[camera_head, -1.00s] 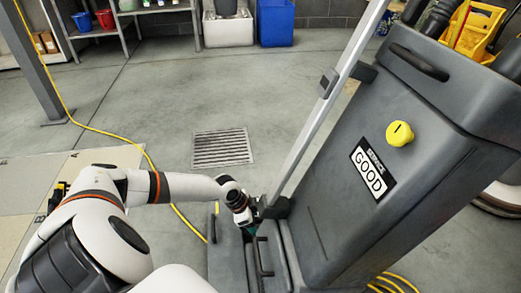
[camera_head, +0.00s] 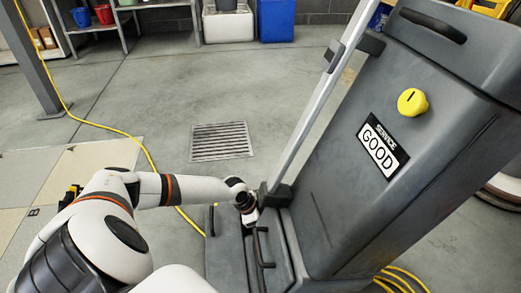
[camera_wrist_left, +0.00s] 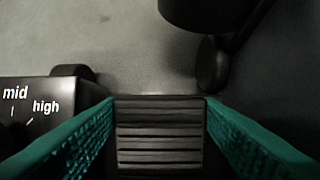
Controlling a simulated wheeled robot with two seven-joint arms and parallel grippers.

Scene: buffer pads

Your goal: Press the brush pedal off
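The grey floor-cleaning machine (camera_head: 345,200) stands on the right in the head view. My left gripper (camera_head: 249,222) reaches down at its low rear part, beside a black handle (camera_head: 262,248); its fingertips are hidden there. In the left wrist view my left gripper (camera_wrist_left: 159,103) is open, with teal fingers apart. A dark ribbed pedal (camera_wrist_left: 160,140) shows between the fingers; I cannot tell whether they touch it. A panel (camera_wrist_left: 45,108) marked "mid" and "high" lies to the left of it. Whether the pedal is up or down is not clear. My right gripper is not in view.
A slanted metal pole (camera_head: 318,105) rises close beside my left gripper. A yellow knob (camera_head: 411,102) and a "SERVICE GOOD" label (camera_head: 382,150) are on the machine. A yellow cable (camera_head: 135,140) crosses the floor near a drain grate (camera_head: 221,141). Open floor lies left of the machine.

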